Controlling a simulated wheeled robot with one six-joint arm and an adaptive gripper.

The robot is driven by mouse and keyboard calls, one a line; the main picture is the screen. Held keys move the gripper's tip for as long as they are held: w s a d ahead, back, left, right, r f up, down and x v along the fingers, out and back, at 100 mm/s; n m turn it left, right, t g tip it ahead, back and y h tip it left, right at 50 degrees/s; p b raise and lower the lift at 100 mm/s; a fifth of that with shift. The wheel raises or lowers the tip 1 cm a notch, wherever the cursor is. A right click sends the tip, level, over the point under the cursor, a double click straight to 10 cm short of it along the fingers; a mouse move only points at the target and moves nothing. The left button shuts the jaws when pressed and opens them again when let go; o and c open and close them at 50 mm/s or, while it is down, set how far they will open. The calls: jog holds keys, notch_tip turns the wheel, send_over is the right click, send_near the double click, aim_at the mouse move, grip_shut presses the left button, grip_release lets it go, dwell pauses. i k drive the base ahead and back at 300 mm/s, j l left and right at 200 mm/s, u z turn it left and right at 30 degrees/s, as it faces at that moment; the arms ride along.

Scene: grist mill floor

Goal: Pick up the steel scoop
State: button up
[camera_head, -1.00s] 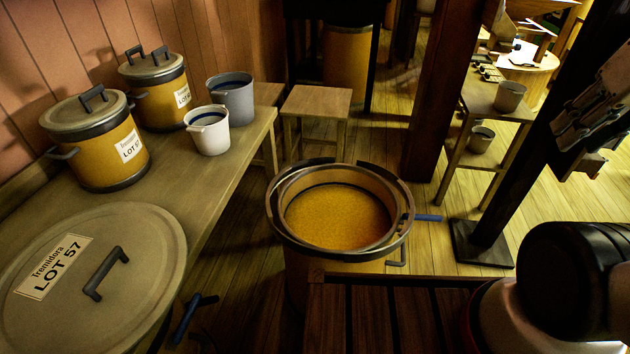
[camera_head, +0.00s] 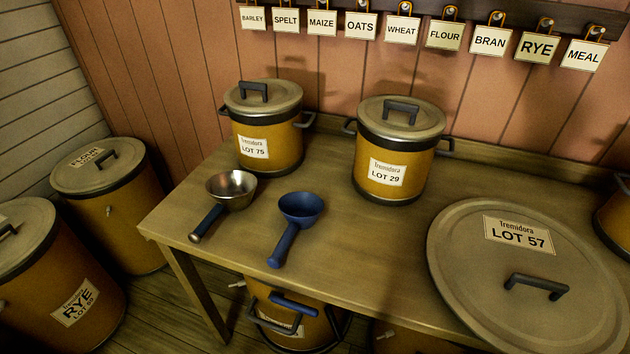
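The steel scoop (camera_head: 231,190) lies on the left part of the wooden table, in front of the LOT 75 canister. It has a shiny metal bowl and a dark blue handle pointing toward the front left edge. A blue scoop (camera_head: 300,208) lies to its right, a little apart, with its handle pointing to the front. My gripper is not in the now view.
On the table (camera_head: 360,255) stand the LOT 75 canister (camera_head: 264,135) and LOT 29 canister (camera_head: 393,155). A large LOT 57 lid (camera_head: 470,290) lies at the right. Drums (camera_head: 112,205) stand on the floor at left. Hanging grain tags (camera_head: 401,30) line the wall.

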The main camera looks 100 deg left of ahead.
aim_at(234, 191)
jog(key=u, duration=3.7)
jog(key=l+u, duration=0.25)
jog(key=i+j, duration=0.05)
